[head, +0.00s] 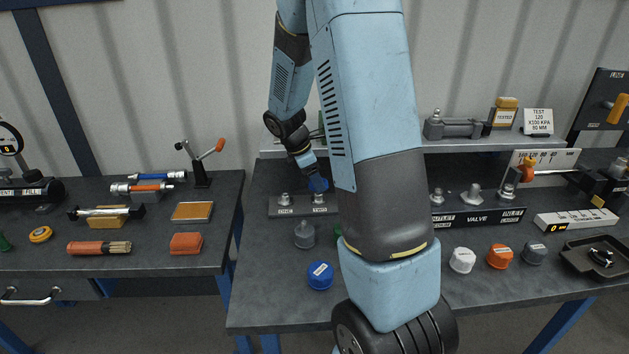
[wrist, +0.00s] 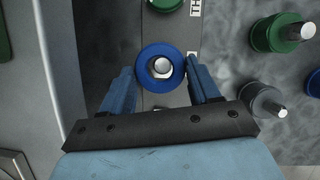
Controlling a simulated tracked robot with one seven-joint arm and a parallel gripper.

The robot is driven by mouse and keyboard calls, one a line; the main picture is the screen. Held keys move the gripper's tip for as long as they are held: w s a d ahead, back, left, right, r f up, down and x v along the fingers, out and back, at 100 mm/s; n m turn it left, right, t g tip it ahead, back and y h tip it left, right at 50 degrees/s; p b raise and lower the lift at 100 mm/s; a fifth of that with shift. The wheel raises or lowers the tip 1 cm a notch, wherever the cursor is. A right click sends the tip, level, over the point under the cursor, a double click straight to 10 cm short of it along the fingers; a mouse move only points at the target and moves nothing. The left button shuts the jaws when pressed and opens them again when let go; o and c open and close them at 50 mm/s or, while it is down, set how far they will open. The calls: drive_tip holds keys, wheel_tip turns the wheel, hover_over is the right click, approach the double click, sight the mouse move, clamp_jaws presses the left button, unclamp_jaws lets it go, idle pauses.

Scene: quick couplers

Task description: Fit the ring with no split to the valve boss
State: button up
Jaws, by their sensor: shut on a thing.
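My gripper (head: 318,182) is over the left post plate (head: 288,208) in the head view. In the wrist view its fingers (wrist: 161,70) are shut on a blue ring (wrist: 160,68), which looks unbroken on its visible face. A silver post tip (wrist: 162,66) shows through the ring's hole; how far down the ring sits is unclear. In the head view a silver post (head: 318,198) is just below the gripper. At the right, the dark plate labelled VALVE (head: 477,217) carries metal bosses; the middle one (head: 472,193) is bare, and my arm hides the plate's left end.
In front lie a blue cap (head: 320,275), a grey coupler (head: 304,234), and white (head: 462,260), orange (head: 500,256) and grey (head: 533,252) caps. A black tray (head: 597,258) is far right.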

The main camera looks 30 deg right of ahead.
drive_tip(key=shift+r, duration=1.7)
